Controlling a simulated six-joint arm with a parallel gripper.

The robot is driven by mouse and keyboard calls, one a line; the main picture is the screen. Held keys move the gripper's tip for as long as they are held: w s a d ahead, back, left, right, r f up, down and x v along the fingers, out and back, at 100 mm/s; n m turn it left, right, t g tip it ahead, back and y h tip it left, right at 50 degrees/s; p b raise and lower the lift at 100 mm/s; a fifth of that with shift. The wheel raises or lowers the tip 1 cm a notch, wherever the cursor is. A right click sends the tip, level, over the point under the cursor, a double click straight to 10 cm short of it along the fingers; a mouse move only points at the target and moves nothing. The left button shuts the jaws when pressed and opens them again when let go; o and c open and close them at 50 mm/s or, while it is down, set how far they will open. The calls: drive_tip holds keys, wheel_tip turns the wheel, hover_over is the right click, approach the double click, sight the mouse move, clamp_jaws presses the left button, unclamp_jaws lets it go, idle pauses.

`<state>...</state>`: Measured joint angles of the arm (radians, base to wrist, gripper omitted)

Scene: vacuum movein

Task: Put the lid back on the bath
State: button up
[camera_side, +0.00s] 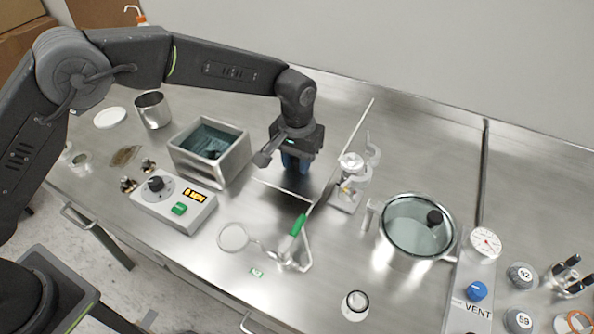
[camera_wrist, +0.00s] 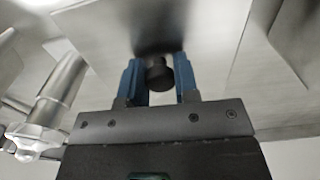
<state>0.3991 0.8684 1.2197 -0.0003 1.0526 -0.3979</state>
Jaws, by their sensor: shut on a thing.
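The bath (camera_side: 238,163) is an open, rectangular steel tank on the bench, left of my gripper in the side view. Dark bluish liquid shows inside, and no lid is on it. My gripper (camera_side: 297,167) points down over the bench to the right of the bath. In the wrist view, the blue fingers of my gripper (camera_wrist: 160,80) are shut on a small black knob (camera_wrist: 160,75). The knob appears to belong to the lid (camera_wrist: 207,38), a flat grey metal plate below it. The lid blends with the steel bench in the side view; whether it touches the bench is unclear.
A control box (camera_side: 172,203) stands in front of the bath, and a steel beaker (camera_side: 152,111) behind left. A clear glass piece (camera_side: 352,175) stands close right of my gripper. A glass-topped pot (camera_side: 408,226) stands farther right.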

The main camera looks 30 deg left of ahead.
sight(297, 170)
drive_tip(key=shift+f, duration=1.75)
drive_tip(key=shift+f, duration=0.15)
drive_tip(key=o, duration=1)
wheel_tip(297, 170, up, 12)
drive_tip(key=shift+r, duration=0.15)
drive_tip(key=shift+r, duration=0.1)
